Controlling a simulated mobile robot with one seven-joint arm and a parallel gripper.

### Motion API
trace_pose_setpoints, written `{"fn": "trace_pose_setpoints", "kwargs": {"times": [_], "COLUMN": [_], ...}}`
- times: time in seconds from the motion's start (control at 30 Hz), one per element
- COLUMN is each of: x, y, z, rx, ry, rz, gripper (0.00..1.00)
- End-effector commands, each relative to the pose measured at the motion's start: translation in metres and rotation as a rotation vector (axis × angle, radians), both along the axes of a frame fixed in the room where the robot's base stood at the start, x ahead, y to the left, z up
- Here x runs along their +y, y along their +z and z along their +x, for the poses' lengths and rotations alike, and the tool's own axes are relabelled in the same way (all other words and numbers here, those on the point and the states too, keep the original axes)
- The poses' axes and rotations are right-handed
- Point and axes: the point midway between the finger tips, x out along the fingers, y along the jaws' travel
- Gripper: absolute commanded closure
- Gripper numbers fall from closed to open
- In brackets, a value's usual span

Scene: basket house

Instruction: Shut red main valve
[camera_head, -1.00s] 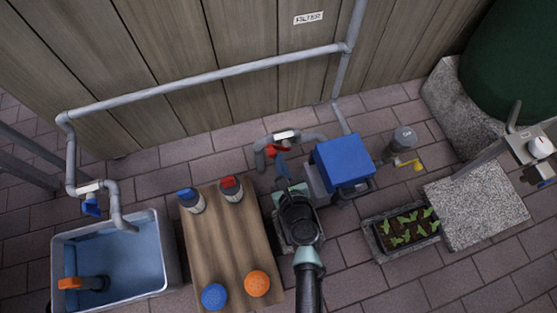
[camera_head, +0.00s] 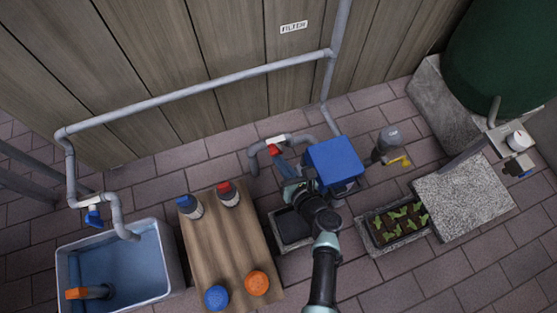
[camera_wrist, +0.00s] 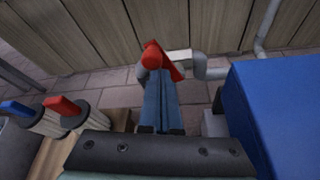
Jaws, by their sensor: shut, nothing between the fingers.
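The red main valve handle (camera_head: 274,149) sits on a grey pipe by the wooden wall, beside the blue box. It also shows in the wrist view (camera_wrist: 155,57), with a round red end and a red lever sloping down to the right beside a pale valve body (camera_wrist: 178,57). My gripper (camera_head: 279,158) is at the handle, its blue fingers pointing toward the wall. In the wrist view the fingers (camera_wrist: 157,82) are together and empty, their tips just below the red end. Whether they touch the handle I cannot tell.
The blue box (camera_head: 334,163) stands close to the right of my gripper. A wooden table (camera_head: 232,240) with red-topped and blue-topped containers and two knobs is at left. A water tub (camera_head: 165,262) stands farther left, a planter (camera_head: 374,247) at right.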

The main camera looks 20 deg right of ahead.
Motion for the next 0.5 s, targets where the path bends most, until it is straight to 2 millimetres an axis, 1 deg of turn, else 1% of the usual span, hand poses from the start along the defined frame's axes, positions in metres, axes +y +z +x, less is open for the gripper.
{"fn": "trace_pose_setpoints", "kwargs": {"times": [0.03, 0.27, 0.5], "x": [-0.0021, -0.0058, -0.0086], "y": [0.0033, 0.0042, 0.0042], "z": [0.0016, 0.0017, 0.0014], "rx": [-0.004, -0.005, -0.005], "ry": [-0.002, -0.002, -0.003], "rz": [0.017, 0.087, 0.082], "gripper": [1.0, 1.0, 1.0]}}
